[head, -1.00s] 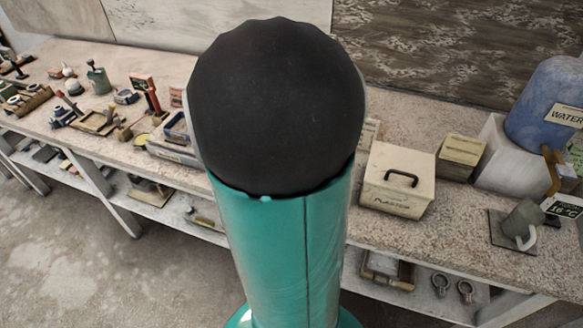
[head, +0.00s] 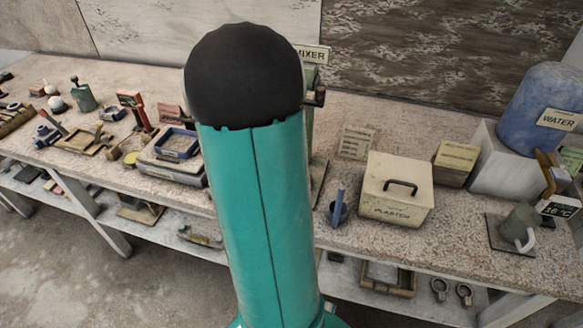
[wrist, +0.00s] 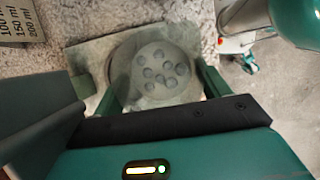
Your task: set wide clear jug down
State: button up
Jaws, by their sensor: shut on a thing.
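In the wrist view, a round, see-through grey vessel, which I take as the wide clear jug (wrist: 140,92), sits between the two green fingers of my gripper (wrist: 161,92). My gripper is shut on it. Several dark round spots show inside its circle. A flat grey square pad (wrist: 88,52) shows under and around it; I cannot tell whether the jug touches it. In the head view my teal arm hides the gripper and the jug.
A measure card (wrist: 22,22) lies near the jug. In the head view, a plaster box (head: 385,205), a pot with a blue tool (head: 339,208), a water barrel (head: 545,100) and a grey-green mug (head: 520,222) stand to the right. Blue-edged trays (head: 178,145) are left.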

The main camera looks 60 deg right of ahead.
jog(key=shift+w+d, duration=0.15)
jog(key=shift+d, duration=0.6)
jog(key=d, duration=0.3)
jog(key=shift+w+d+f, duration=0.2)
jog(key=shift+w+d, duration=0.1)
jog(key=shift+d, duration=0.05)
jog(key=shift+a+f, duration=0.1)
jog(key=shift+f, duration=0.45)
jog(key=o, duration=1.2)
jog(key=shift+f, duration=0.15)
jog(key=shift+o, duration=0.2)
